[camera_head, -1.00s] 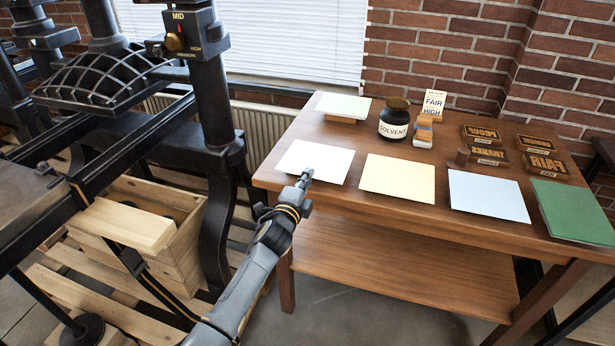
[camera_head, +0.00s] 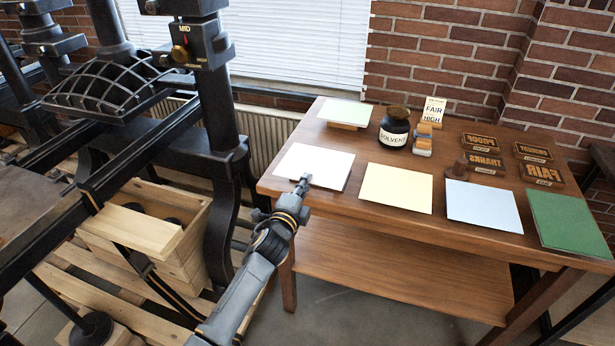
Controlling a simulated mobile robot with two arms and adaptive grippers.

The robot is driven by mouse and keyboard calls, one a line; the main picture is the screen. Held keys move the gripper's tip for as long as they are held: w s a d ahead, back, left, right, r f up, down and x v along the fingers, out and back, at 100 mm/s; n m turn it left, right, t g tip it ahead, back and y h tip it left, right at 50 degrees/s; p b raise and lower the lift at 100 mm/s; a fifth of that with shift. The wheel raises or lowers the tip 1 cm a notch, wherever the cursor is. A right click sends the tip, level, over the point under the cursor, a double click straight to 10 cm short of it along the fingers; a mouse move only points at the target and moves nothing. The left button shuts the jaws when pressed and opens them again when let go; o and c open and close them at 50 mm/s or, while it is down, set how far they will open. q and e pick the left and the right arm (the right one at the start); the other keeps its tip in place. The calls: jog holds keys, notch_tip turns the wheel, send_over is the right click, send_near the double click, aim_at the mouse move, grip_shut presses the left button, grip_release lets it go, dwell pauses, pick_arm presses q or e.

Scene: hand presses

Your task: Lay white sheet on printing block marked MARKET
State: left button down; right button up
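A white sheet (camera_head: 318,161) lies flat at the left end of the wooden table. My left gripper (camera_head: 304,180) is at the sheet's front edge, its fingertips overlapping that edge in the picture. The fingers look close together, but I cannot tell whether they grip the sheet. Several dark printing blocks with mirrored lettering lie at the table's right. The back right block (camera_head: 532,151) may be the MARKET one, but its letters are too small to read surely. The others look like PROOF (camera_head: 478,141), THANKS (camera_head: 484,162) and FAIR (camera_head: 543,174). My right gripper is out of view.
Yellow (camera_head: 397,187), blue (camera_head: 483,205) and green (camera_head: 568,222) sheets line the table's front (camera_head: 400,232). A solvent jar (camera_head: 394,128), a FAIR HIGH card (camera_head: 433,110) and a pale sheet on a support (camera_head: 345,110) stand behind. A black press (camera_head: 228,140) stands left.

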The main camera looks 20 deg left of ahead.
pick_arm(q)
jog(key=s+p, duration=0.1)
jog(key=s+r, duration=0.1)
jog(key=s+p, duration=0.1)
jog(key=s, duration=0.1)
jog(key=shift+a+r+p, duration=0.1)
jog(key=shift+r+p, duration=0.2)
jog(key=shift+r, duration=0.1)
